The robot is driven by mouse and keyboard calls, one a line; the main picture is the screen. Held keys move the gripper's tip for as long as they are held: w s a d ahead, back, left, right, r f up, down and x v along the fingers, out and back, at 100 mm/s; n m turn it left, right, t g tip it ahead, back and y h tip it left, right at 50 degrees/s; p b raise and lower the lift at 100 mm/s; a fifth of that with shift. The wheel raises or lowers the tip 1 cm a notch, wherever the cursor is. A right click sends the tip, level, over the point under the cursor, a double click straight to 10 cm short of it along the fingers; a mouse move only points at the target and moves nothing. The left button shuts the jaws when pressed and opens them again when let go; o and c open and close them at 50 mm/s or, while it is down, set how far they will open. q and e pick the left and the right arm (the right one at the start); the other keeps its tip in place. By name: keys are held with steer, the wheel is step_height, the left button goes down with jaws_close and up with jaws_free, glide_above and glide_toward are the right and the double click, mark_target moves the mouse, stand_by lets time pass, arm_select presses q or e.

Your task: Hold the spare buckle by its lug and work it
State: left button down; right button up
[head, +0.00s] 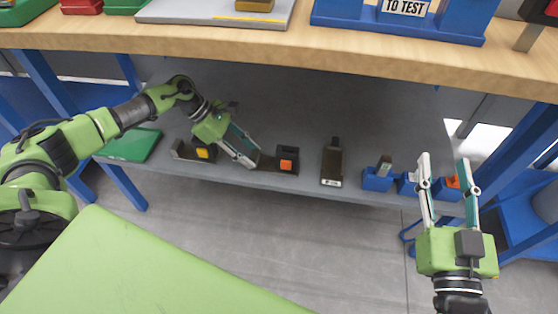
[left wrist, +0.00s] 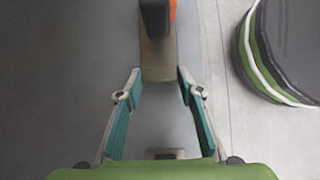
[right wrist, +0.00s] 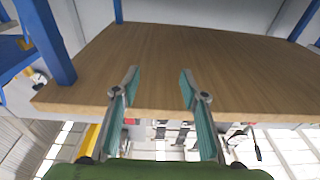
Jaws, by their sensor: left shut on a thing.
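A black buckle with an orange button (head: 287,160) lies on the grey lower shelf, its brown lug (head: 266,163) pointing left. My left gripper (head: 250,158) is shut on this lug. In the left wrist view the fingertips (left wrist: 160,76) press the end of the lug (left wrist: 159,58) from both sides, and the black body (left wrist: 155,16) lies beyond it. A second black buckle with a yellow button (head: 204,151) lies to the left. I cannot read any mark telling which is the spare. My right gripper (head: 446,160) is open and empty, in front of the shelf's right end.
A brown labelled piece (head: 332,165) lies right of the orange-button buckle. Blue holders (head: 378,182) stand at the shelf's right, one with a metal tongue (head: 385,163). A green plate (head: 132,145) lies at the left. The wooden worktop (head: 300,52) overhangs the shelf.

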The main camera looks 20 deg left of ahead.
jaws_close()
stand_by(1.2)
